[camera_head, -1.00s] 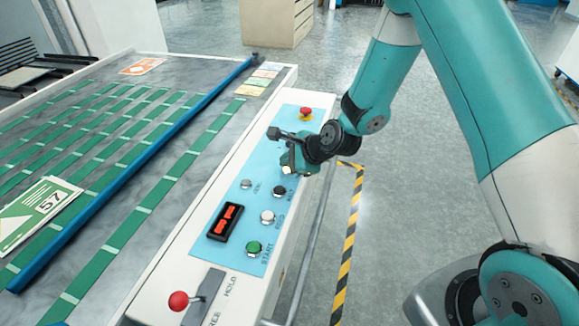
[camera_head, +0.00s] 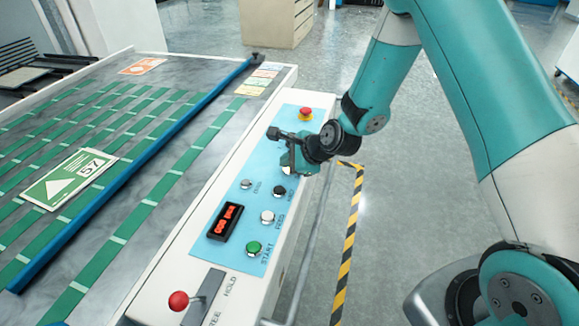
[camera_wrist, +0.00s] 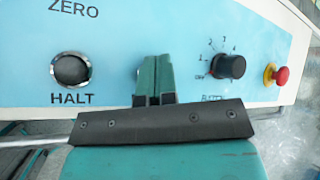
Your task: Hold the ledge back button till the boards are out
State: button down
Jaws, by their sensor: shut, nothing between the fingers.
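My gripper (camera_head: 290,167) is shut and empty, pointing down at the blue control panel (camera_head: 262,205). In the wrist view its closed fingertips (camera_wrist: 155,62) lie over the panel between the HALT button (camera_wrist: 70,70) and a black dial (camera_wrist: 228,65). No button shows clearly under the tips. The fingers hide that spot, and I cannot tell whether they press anything. A green and white board marked 57 (camera_head: 68,178) lies on the green belts, left of a long blue bar (camera_head: 135,172).
A red stop knob (camera_head: 305,113) is behind my gripper. A red display (camera_head: 226,221), a green START button (camera_head: 253,248) and a red-knobbed lever (camera_head: 178,300) are on the near side. Yellow-black floor tape (camera_head: 346,250) runs along the right.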

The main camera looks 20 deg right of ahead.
jog(key=shift+r+p, duration=0.8)
jog(key=shift+r, duration=0.05)
notch_tip(320, 180, up, 5)
jog(key=p, duration=0.4)
dwell(0.4)
